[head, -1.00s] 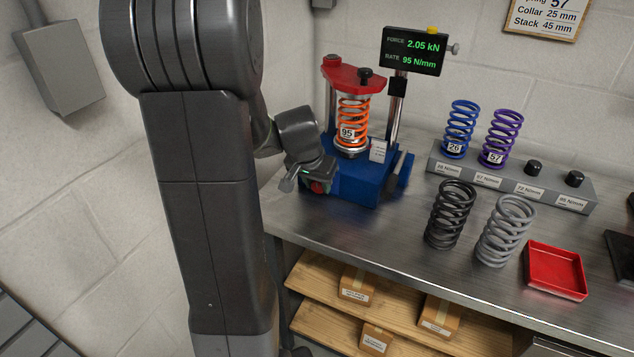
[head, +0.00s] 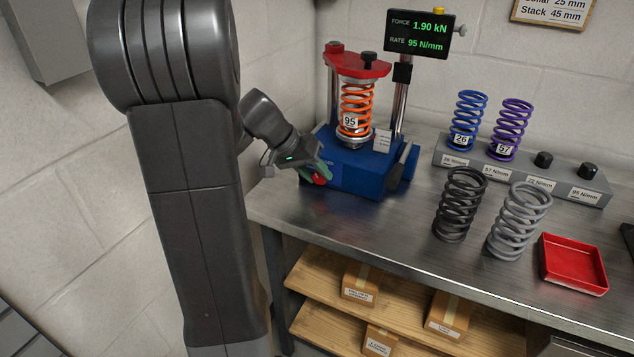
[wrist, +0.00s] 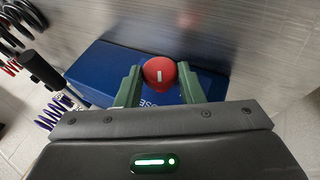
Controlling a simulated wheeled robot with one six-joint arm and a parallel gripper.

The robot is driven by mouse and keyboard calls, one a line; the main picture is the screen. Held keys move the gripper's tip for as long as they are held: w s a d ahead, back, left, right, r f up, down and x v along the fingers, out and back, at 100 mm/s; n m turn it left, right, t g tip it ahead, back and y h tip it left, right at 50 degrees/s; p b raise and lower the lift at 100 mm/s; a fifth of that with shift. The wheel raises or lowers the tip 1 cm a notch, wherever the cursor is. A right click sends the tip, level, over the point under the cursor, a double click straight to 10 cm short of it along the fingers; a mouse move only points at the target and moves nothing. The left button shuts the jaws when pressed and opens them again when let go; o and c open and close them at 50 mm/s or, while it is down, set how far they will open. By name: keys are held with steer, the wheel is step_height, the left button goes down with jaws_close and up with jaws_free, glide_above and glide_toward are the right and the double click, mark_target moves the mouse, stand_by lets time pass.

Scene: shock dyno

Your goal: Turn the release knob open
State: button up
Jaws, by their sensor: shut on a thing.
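The red release knob (wrist: 159,72) sits on the front of the blue dyno base (head: 365,172). In the wrist view it lies between the two green fingers of my gripper (wrist: 160,82), and a white line shows on its face. My gripper is shut on the knob; in the head view the knob (head: 320,180) is partly hidden by the fingers (head: 318,174). An orange spring (head: 356,108) marked 95 stands upright in the dyno under the red top plate (head: 357,64). The display (head: 418,34) reads 1.90 kN and 95 N/mm.
A grey rack (head: 560,183) holds a blue spring (head: 467,122) and a purple spring (head: 511,128). A black spring (head: 459,205) and a grey spring (head: 518,222) stand on the bench (head: 400,225). A red tray (head: 572,264) lies at right. A black lever (head: 402,168) is beside the base.

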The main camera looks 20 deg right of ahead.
steer(key=g+h+b, duration=0.1)
steer(key=n+g+h+b, duration=0.1)
steer(key=f+g+h+b, duration=0.1)
steer(key=shift+w+a+g+h, duration=0.25)
steer(key=shift+w+g+h, duration=0.05)
steer(key=shift+h, duration=0.1)
steer(key=shift+f+n+g+h+b, duration=0.1)
steer(key=shift+n+g+h+b, duration=0.6)
steer(key=shift+g+h+b, duration=0.5)
steer(key=shift+w+h, duration=0.1)
steer(key=shift+h, duration=0.2)
steer(key=o, duration=0.9)
steer(key=shift+o, duration=0.2)
